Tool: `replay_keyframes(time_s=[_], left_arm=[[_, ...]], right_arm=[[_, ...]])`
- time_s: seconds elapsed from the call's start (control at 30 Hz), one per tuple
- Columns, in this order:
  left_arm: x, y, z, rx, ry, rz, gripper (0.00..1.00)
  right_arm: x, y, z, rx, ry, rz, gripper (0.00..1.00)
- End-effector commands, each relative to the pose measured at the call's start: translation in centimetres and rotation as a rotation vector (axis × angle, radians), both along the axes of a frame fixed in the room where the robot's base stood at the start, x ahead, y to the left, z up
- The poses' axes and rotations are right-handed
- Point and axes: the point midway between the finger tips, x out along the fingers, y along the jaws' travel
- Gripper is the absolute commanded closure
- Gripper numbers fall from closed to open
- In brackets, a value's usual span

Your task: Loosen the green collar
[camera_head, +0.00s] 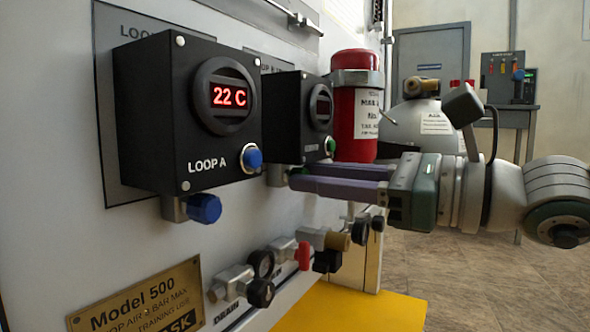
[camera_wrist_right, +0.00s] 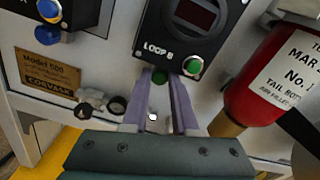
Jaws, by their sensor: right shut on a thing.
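The green collar (camera_wrist_right: 160,76) sits under the LOOP B box (camera_wrist_right: 197,30), between the fingertips of my right gripper (camera_wrist_right: 160,84) in the right wrist view. The purple fingers are shut on it from both sides. In the head view my right gripper (camera_head: 294,178) reaches in from the right to just under the LOOP B box (camera_head: 292,115), and its fingers hide the collar. My left gripper is in neither view.
The LOOP A box (camera_head: 185,120) reads 22 C, with a blue collar (camera_head: 204,208) below it. A green button (camera_head: 330,146) is on LOOP B's face. A red cylinder (camera_head: 352,125) stands close behind my gripper. Drain valves (camera_head: 260,291) stick out below.

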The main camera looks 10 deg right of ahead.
Motion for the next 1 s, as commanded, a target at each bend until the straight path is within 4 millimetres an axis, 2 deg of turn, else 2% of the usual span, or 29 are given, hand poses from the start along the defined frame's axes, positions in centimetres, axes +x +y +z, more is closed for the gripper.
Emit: replay_keyframes(time_s=[0.13, 0.17, 0.4, 0.73, 1.0], left_arm=[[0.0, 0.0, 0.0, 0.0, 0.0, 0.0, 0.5], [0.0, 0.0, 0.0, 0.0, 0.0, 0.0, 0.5], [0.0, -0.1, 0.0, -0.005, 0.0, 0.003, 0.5], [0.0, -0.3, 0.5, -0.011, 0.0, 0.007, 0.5], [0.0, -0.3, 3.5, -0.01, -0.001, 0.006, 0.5]], right_arm=[[0.0, 0.0, -0.1, 0.0, 0.002, 0.0, 1.0], [0.0, 0.0, -0.1, 0.001, 0.003, 0.0, 0.71], [0.0, 0.0, -0.1, 0.002, 0.004, 0.0, 0.44], [-0.3, -0.5, 0.1, 0.002, 0.004, -0.001, 0.44], [-3.2, -4.5, 0.5, 0.0, 0.006, -0.003, 0.44]])
